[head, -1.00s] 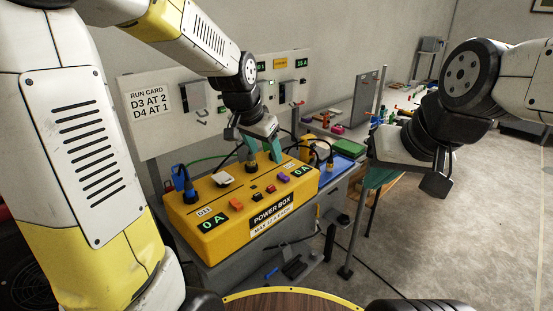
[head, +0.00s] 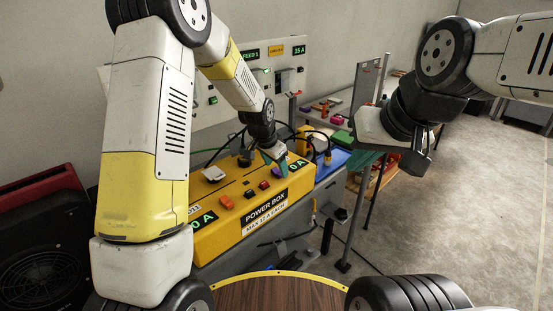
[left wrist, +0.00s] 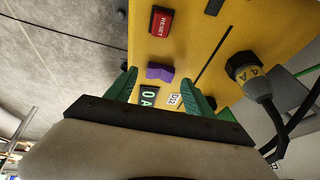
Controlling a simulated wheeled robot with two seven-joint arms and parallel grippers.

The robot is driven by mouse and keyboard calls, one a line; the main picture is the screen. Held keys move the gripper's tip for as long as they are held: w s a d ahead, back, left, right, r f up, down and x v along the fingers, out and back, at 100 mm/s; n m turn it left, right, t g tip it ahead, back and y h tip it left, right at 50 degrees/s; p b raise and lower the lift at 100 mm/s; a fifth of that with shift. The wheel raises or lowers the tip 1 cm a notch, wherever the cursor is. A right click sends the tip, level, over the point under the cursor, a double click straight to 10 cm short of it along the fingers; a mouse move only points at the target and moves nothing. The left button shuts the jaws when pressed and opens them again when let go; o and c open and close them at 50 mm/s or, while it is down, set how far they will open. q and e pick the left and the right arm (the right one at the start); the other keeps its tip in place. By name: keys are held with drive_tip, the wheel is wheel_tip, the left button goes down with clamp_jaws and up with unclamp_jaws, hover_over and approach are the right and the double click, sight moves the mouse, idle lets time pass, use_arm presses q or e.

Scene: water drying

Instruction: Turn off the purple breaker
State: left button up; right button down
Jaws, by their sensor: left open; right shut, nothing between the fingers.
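The yellow power box (head: 205,249) stands on a bench at centre-left, with a row of coloured switches on top. The purple breaker (head: 277,172) is near the box's right end, beside a green-lit "0 A" display. In the left wrist view the purple breaker (left wrist: 159,71) lies ahead of the gap between the green fingers. My left gripper (left wrist: 172,88) is open and empty. In the head view my left gripper (head: 273,158) is pointing down just above the breaker; contact cannot be told. My right gripper (head: 378,153) is shut and empty, off to the right of the box.
A red RESET button (left wrist: 161,21) is near the purple breaker. An orange switch (head: 227,202) is further left. A black plug (left wrist: 243,67) with a cable stands behind the switches. A wall panel (head: 225,118) is behind, a blue tray (head: 332,160) right. Floor at right is clear.

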use_arm(q)
drive_tip(key=shift+w+f, duration=0.15)
drive_tip(key=shift+f, duration=0.25)
